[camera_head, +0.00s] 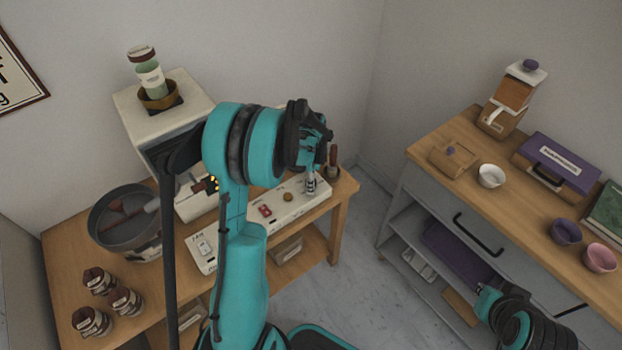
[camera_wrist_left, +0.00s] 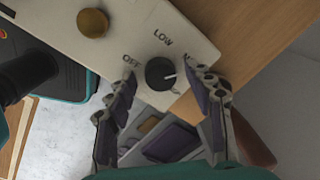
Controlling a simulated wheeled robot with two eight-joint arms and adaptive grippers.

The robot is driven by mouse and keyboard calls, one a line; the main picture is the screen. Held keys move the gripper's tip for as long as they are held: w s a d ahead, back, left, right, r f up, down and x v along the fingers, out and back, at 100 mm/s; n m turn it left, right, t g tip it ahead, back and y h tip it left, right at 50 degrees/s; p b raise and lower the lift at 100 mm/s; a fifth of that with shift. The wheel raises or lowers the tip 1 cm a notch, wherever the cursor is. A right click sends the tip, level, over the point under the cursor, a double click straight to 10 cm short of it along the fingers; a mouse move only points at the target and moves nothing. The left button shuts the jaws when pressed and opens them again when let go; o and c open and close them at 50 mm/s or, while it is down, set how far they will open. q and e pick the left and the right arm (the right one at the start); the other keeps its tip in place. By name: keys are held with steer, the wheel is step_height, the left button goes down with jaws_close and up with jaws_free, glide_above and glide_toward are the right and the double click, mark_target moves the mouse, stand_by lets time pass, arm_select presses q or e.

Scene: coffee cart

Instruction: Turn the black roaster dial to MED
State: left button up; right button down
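The black roaster dial (camera_wrist_left: 160,73) sits on the cream control panel (camera_wrist_left: 125,30). Its white pointer faces right in the left wrist view, past the LOW label (camera_wrist_left: 163,37) and away from the OFF label (camera_wrist_left: 130,63). Lettering to the right is mostly covered by a finger, so I cannot read which mark the pointer meets. My left gripper (camera_wrist_left: 166,82) is open, with one finger on each side of the dial; a gap shows on the left, while contact on the right is unclear. In the head view it (camera_head: 312,181) is over the panel's right end. My right arm's end (camera_head: 487,301) is at lower right, fingers indistinct.
A brass knob (camera_wrist_left: 93,23) and red switch (camera_head: 265,210) share the panel. The roaster drum (camera_head: 125,222) and several jars (camera_head: 124,300) stand left on the wooden table (camera_head: 60,262). A cabinet (camera_head: 450,200) with cups and boxes stands right, across a floor gap.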

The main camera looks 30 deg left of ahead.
arm_select(q)
step_height(320, 180, up, 12)
steer(key=shift+s+d, duration=0.2)
steer(key=shift+s, duration=0.15)
stand_by(0.5)
steer(key=s+d+r+n+t, duration=0.2)
steer(key=s+d+n, duration=0.4)
steer(key=s, duration=0.3)
steer(key=s+d+r+n+t, duration=0.3)
steer(key=s+d+n, duration=0.3)
steer(key=s+d, duration=0.3)
steer(key=shift+s+d+r+t, duration=0.15)
steer(key=shift+t, duration=0.55)
